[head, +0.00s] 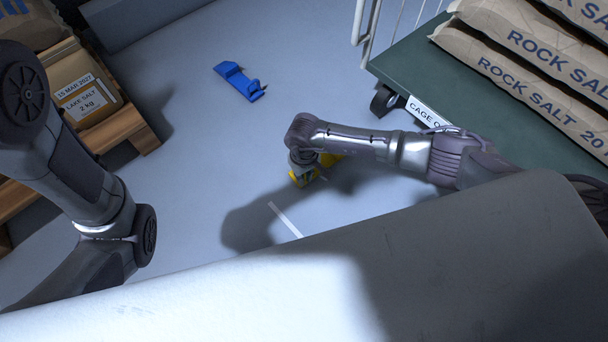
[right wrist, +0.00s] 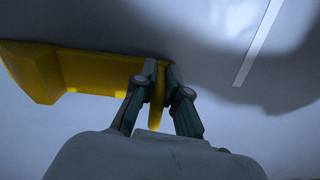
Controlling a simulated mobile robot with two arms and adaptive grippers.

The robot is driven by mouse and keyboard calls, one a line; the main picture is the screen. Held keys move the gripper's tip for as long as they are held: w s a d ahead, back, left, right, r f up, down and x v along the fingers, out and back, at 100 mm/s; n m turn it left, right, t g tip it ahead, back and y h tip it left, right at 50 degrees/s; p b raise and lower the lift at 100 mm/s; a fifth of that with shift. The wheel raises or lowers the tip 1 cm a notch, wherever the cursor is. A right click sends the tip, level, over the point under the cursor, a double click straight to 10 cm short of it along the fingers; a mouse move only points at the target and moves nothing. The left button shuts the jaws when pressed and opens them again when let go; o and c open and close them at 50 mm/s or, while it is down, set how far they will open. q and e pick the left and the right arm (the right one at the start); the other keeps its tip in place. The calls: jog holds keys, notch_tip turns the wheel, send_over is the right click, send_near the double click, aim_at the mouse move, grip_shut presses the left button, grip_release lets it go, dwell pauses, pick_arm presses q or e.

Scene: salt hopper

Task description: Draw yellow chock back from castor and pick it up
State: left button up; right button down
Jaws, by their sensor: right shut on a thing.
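The yellow chock (head: 304,178) is on or just above the floor in the head view, partly hidden under my right wrist. In the right wrist view the chock (right wrist: 90,70) stretches left from the fingers, with its thicker wedge end at the far left. My right gripper (right wrist: 160,75) is shut on an upright yellow tab at the chock's right end. In the head view the right gripper (head: 303,160) points down. The dark castor (head: 383,100) is under the cage corner, up and right of the chock, with floor between them. My left gripper is out of view.
A blue chock (head: 240,82) lies on the floor farther back. The green cage base (head: 430,62) with rock salt sacks (head: 545,50) stands at right. A white line (head: 285,219) marks clear floor.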

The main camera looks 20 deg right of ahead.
jog(key=c, duration=1.1)
grip_release()
jog(key=shift+c, duration=0.2)
notch_tip(320, 180, up, 12)
jog(key=shift+a, duration=0.1)
